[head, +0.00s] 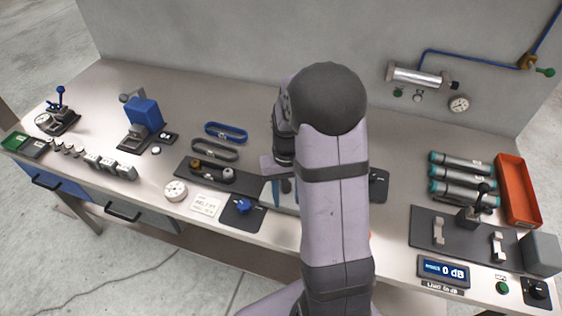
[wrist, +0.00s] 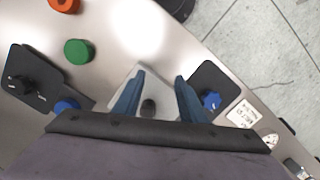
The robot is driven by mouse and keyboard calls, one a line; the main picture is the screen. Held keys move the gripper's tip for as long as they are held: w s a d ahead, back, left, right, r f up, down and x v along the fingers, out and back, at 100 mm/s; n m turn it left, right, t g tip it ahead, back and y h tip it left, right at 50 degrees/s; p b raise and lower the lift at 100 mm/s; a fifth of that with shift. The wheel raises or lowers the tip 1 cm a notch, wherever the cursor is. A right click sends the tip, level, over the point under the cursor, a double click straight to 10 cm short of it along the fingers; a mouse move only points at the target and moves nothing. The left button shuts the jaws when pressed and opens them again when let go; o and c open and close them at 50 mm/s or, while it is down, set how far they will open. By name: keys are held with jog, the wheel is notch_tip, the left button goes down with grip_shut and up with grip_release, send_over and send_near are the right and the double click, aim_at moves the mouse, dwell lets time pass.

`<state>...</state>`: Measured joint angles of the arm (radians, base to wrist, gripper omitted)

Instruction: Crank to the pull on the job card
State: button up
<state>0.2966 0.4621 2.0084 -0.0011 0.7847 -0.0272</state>
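The white job card (head: 207,204) lies near the table's front edge; its print is too small to read. It also shows in the wrist view (wrist: 242,113). To its right in the head view, a blue lobed knob (head: 242,206) sits on a dark plate; the wrist view shows it (wrist: 211,100) just right of my gripper. My gripper (wrist: 160,75) is open, its blue fingers apart, above a pale plate (wrist: 122,75). A dark round part (wrist: 148,105) shows between the fingers, apparently untouched. I cannot tell which part is the crank. My arm hides much of this area in the head view.
A round white dial (head: 175,190) stands left of the card. A green button (wrist: 78,52), an orange button (wrist: 64,4), a black knob (wrist: 25,87) and a second blue knob (wrist: 65,105) lie left in the wrist view. A red tray (head: 519,190) stands far right.

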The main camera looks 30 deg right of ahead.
jog(key=shift+n+t, duration=0.6)
jog(key=shift+t, duration=0.2)
jog(key=w+d+r, duration=0.1)
jog(key=w, duration=0.2)
jog(key=w+d+r, duration=0.1)
jog(key=w+r, duration=0.1)
jog(key=w, duration=0.2)
jog(key=w+d+r, duration=0.1)
jog(key=w, duration=0.2)
jog(key=shift+w+d+r, duration=0.15)
jog(key=shift+d+r, duration=0.1)
jog(key=shift+d, duration=0.15)
jog(key=r+n, duration=0.1)
jog(key=r, duration=0.1)
jog(key=r+n, duration=0.1)
jog(key=shift+w+r+n, duration=0.15)
jog(key=shift+w+n, duration=0.15)
jog(key=shift+f+p, duration=1.35)
jog(key=shift+f, duration=2.35)
jog(key=shift+c, duration=0.7)
jog(key=shift+d, duration=0.1)
grip_shut()
